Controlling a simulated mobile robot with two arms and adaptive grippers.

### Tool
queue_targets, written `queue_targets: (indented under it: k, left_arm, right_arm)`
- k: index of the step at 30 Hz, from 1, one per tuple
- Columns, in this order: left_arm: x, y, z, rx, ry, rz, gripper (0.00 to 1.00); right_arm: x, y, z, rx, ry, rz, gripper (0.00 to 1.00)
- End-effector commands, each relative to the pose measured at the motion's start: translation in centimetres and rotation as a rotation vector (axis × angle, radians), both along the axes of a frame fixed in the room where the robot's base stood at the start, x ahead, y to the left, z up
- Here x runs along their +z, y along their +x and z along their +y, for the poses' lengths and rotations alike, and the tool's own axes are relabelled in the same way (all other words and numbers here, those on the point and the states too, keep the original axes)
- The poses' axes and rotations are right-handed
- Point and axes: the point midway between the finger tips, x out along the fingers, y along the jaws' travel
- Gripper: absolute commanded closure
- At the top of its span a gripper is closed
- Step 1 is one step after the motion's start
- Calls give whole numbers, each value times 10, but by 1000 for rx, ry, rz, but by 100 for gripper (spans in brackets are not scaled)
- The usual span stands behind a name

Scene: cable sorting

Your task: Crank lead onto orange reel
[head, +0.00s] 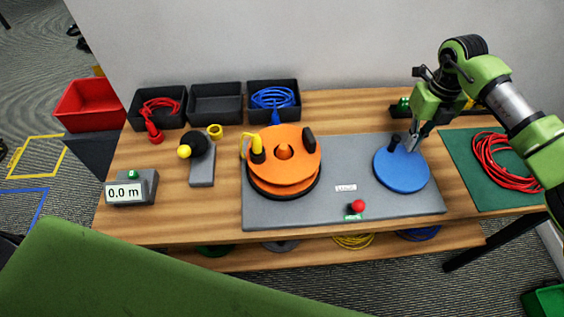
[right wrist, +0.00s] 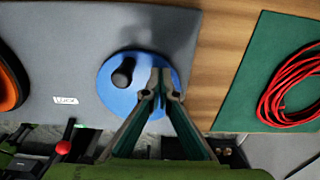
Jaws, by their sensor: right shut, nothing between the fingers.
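The orange reel (head: 284,170) sits on the grey base plate (head: 330,215), with a yellow lead end (head: 256,146) upright at its left and a black block on its right rim. The blue crank disc (head: 402,172) lies at the right of the plate, with a black knob (head: 395,142) at its far left edge. In the right wrist view the disc (right wrist: 112,92) and knob (right wrist: 123,72) show just left of the fingers. My right gripper (head: 412,142) is shut and empty above the disc's far edge, beside the knob; its fingertips (right wrist: 161,84) meet over the disc. My left gripper is not in view.
A red-knobbed lever (head: 358,206) stands at the plate's front. A meter (head: 131,188) reads 0.0 m. A grey stand (head: 202,170) with a black part and yellow ball is left of the reel. Black bins (head: 216,104) line the back; red cable (head: 498,160) lies on a green mat.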

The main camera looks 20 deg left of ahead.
Motion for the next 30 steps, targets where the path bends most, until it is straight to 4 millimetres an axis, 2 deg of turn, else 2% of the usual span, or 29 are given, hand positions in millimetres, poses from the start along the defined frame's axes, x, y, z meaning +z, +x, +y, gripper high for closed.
queue_targets:
  k: [10, 21, 30]
  left_arm:
    - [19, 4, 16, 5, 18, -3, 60]
    - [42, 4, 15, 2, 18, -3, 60]
    - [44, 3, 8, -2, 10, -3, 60]
  right_arm:
    - [27, 0, -1, -1, -1, 0, 100]
    - [64, 0, -1, -1, 0, 1, 100]
    - [69, -1, -1, -1, -1, 2, 100]
